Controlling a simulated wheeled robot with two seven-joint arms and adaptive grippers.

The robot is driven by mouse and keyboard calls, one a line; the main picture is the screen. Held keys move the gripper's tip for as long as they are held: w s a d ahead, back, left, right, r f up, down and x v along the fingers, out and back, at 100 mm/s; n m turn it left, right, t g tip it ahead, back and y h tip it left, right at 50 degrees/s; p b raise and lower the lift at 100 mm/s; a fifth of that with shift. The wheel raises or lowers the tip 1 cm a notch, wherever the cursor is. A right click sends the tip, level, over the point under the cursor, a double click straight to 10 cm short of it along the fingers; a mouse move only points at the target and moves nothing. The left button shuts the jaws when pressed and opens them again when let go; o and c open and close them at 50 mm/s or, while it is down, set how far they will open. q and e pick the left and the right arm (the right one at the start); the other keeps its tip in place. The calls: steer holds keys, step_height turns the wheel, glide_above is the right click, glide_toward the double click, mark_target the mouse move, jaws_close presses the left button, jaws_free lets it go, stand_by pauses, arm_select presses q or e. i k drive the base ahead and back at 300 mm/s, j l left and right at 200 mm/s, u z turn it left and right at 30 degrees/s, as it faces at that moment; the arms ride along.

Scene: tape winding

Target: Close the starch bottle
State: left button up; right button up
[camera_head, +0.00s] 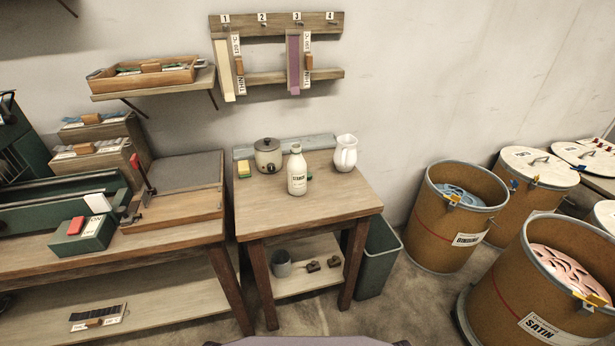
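The starch bottle (297,172) is white with a dark-lettered label. It stands upright on the small wooden table (334,203), near the table's middle. Its narrow neck points up; at this size I cannot tell whether a cap is on it. No loose cap can be made out on the table. Neither of my grippers shows in the head view.
A lidded pot (268,156) and a yellow sponge (243,170) stand left of the bottle, a white pitcher (345,153) behind right. A green bin (380,257) stands beside the table. Open drums (434,226) are at right. The table's front is clear.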

mark_target(297, 167)
steer(key=i+l+u, duration=0.15)
steer(key=l+u, duration=0.25)
steer(key=l, duration=0.15)
steer(key=i+l+u, duration=0.1)
steer(key=l+u, duration=0.3)
steer(key=l, duration=0.2)
steer(key=l+u, duration=0.4)
steer(key=l, duration=0.2)
steer(key=k+l+u, duration=0.1)
steer(key=l+u, duration=0.3)
steer(key=l, duration=0.25)
